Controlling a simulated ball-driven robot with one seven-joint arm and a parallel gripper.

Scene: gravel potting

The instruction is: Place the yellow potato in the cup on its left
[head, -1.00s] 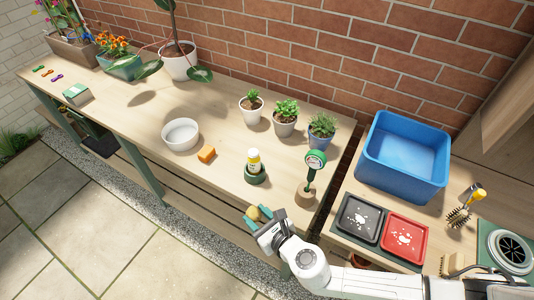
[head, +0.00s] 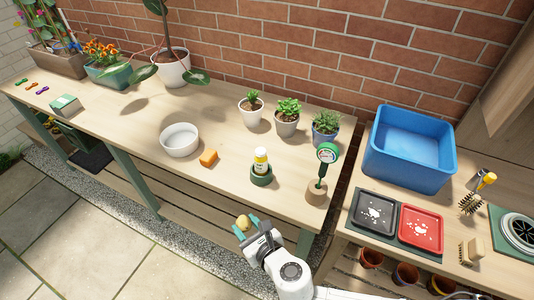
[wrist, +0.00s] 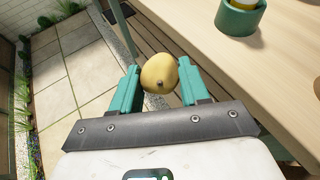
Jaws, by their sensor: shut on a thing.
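My gripper (head: 245,225) is shut on the yellow potato (head: 243,222), in front of the bench's front edge in the head view. In the wrist view the potato (wrist: 159,73) sits between the two green fingertips, above the paving and the bench edge. A white round cup or bowl (head: 180,140) stands on the bench, up and left of my gripper; its inside looks empty. A green cup (head: 261,176) with a yellow-topped white bottle (head: 261,158) in it stands nearer. That green cup also shows in the wrist view (wrist: 238,20).
A green dial gauge on a wooden base (head: 316,192) stands at the bench's right end. Potted plants (head: 287,122) line the back. The bench left of the bowl is largely clear.

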